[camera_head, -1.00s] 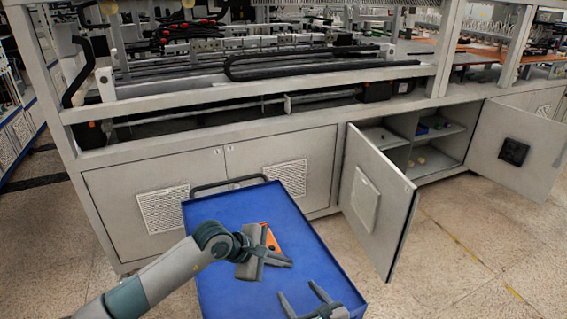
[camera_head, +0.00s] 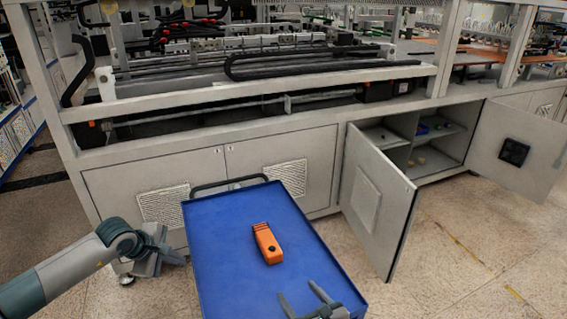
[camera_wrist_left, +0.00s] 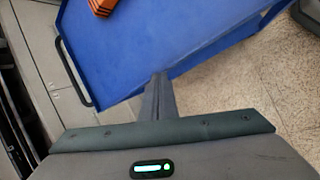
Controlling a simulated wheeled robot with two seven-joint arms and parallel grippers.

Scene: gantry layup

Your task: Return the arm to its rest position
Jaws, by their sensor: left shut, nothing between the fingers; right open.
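My left gripper (camera_head: 176,258) is just left of the blue cart in the head view, shut and empty. Its closed fingers also show in the left wrist view (camera_wrist_left: 158,92), pointing toward the cart's edge. My right gripper (camera_head: 302,300) is at the bottom of the head view, over the near part of the cart, with its fingers apart and nothing between them. An orange device with a dark round spot (camera_head: 267,243) lies on the cart top, clear of both grippers. Part of it shows at the top of the left wrist view (camera_wrist_left: 102,6).
The blue cart (camera_head: 225,225) has a raised rim and a dark handle (camera_head: 230,183). Behind it stands the grey gantry machine (camera_head: 290,128). An open cabinet door (camera_head: 375,200) stands right of the cart; the shelves (camera_head: 440,135) hold small items. Floor at right is clear.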

